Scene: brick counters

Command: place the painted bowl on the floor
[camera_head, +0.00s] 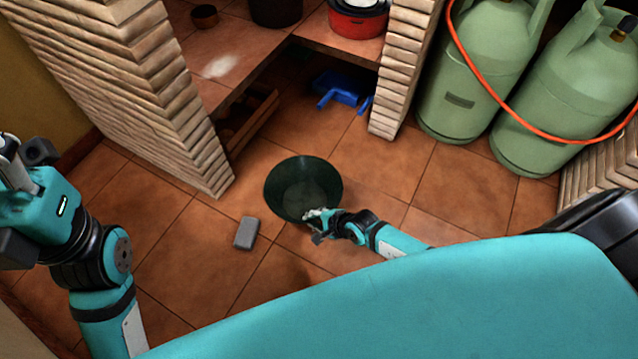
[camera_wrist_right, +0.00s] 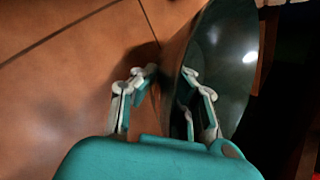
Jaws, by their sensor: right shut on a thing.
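The painted bowl (camera_head: 303,185) is dark green and round, with its open side facing up in the head view. My right gripper (camera_head: 318,214) is shut on its near rim. In the right wrist view the bowl (camera_wrist_right: 225,65) shows its glossy inside, and the fingers of my right gripper (camera_wrist_right: 168,73) are on either side of its wall. The bowl is over the tiled floor (camera_head: 385,165); I cannot tell whether its base touches the tiles. My left gripper (camera_head: 15,165) is at the left edge, away from the bowl, and its finger opening is unclear.
A grey block (camera_head: 246,233) lies on the floor left of the bowl. Brick pillars (camera_head: 165,95) flank a low counter holding a red pot (camera_head: 357,20). A blue object (camera_head: 338,89) lies beneath it. Green gas cylinders (camera_head: 470,75) stand at the right. Floor right of the bowl is clear.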

